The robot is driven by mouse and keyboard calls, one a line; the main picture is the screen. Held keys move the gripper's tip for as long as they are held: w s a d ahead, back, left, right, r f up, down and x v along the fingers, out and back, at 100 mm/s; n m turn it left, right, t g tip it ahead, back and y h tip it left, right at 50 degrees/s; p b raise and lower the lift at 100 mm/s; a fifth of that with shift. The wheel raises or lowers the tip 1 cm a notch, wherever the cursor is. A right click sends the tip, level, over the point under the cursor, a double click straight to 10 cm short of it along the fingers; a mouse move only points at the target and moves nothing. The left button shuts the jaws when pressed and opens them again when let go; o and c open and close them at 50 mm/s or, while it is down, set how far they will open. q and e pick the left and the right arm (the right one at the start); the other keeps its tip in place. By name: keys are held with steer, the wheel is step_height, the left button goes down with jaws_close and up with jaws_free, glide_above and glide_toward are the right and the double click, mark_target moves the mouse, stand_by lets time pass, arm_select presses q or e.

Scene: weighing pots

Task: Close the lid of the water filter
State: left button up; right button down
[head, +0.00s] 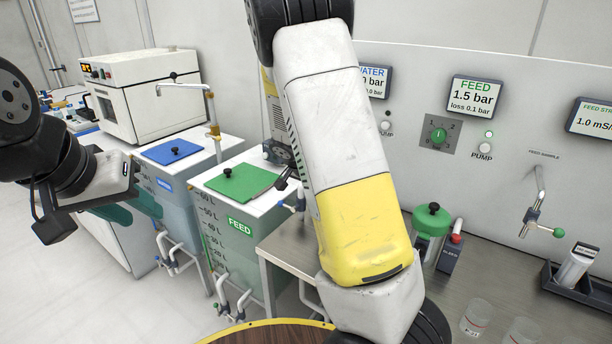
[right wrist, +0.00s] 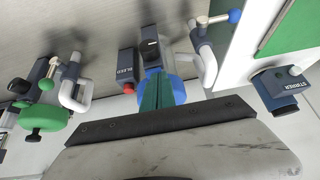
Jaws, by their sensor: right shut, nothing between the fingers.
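The water filter's blue lid (right wrist: 178,88) shows in the right wrist view, partly covered by my right gripper's green fingers (right wrist: 157,92). These fingers are shut with nothing between them and point toward the blue part; I cannot tell whether they touch it. How far the lid is open or closed is unclear. In the head view my right arm hides the water filter and my right gripper. My left gripper (head: 132,208) is at the left, in front of the tanks; its two green fingers look apart and empty.
A green-lidded filter (head: 433,222) stands on the bench, also in the right wrist view (right wrist: 45,118). A red-knobbed bleed box (right wrist: 127,70) and a metal pipe (right wrist: 207,66) flank the blue lid. Beakers (head: 476,318) stand at the bench front.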

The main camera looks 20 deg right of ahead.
steer(key=shift+s+a+f, duration=0.15)
steer(key=shift+f, duration=0.6)
steer(key=shift+f, duration=0.1)
